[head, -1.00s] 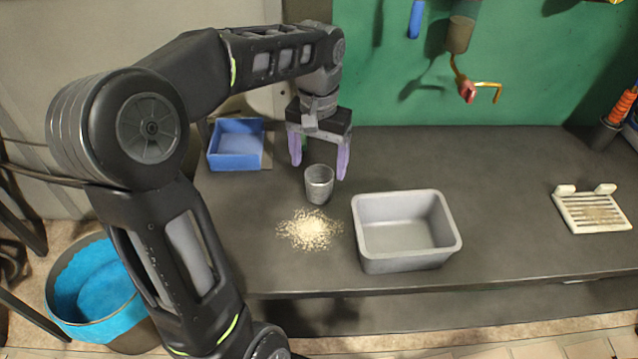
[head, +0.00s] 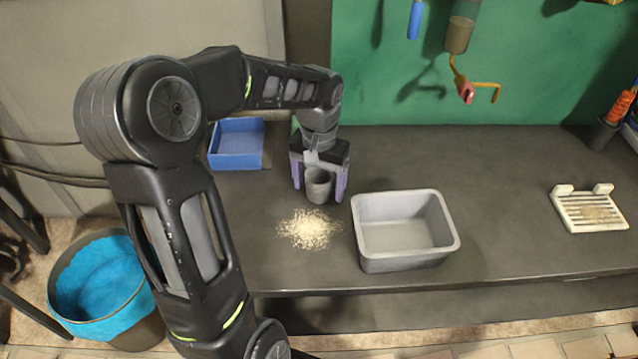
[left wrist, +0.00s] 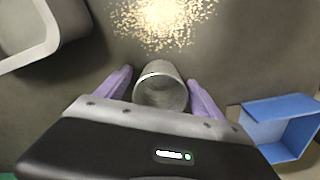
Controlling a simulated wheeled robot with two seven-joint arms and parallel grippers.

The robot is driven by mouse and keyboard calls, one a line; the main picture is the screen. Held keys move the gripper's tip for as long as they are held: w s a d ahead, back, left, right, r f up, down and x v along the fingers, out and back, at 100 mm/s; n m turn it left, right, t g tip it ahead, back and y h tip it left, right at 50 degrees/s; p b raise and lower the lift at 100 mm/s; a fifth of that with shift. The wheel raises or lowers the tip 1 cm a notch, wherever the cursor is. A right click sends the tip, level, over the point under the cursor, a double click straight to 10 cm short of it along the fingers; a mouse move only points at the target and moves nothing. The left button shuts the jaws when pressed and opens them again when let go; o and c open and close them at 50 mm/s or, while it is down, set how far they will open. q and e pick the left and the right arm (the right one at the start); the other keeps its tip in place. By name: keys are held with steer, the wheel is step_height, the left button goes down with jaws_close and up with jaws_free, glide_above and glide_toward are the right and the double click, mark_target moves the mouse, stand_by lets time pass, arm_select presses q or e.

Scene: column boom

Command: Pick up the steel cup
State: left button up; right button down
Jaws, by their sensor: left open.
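The steel cup (head: 318,187) stands upright on the dark bench, behind a pile of pale grains (head: 310,229). My left gripper (head: 319,194) is open, with its purple fingers on either side of the cup. In the left wrist view the cup (left wrist: 160,88) sits between the two fingertips (left wrist: 160,85), and its inside looks empty. I cannot tell whether either finger touches the cup. My right gripper is not in view.
A grey tub (head: 357,238) stands close to the right of the cup. A blue bin (head: 238,160) stands behind left. A white slotted tray (head: 590,212) lies far right. A crank handle (head: 484,92) hangs at the green back wall.

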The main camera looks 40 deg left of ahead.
arm_select(q)
steer(key=shift+f, duration=0.1)
steer(key=shift+c, duration=0.6)
steer(key=c, duration=1.4)
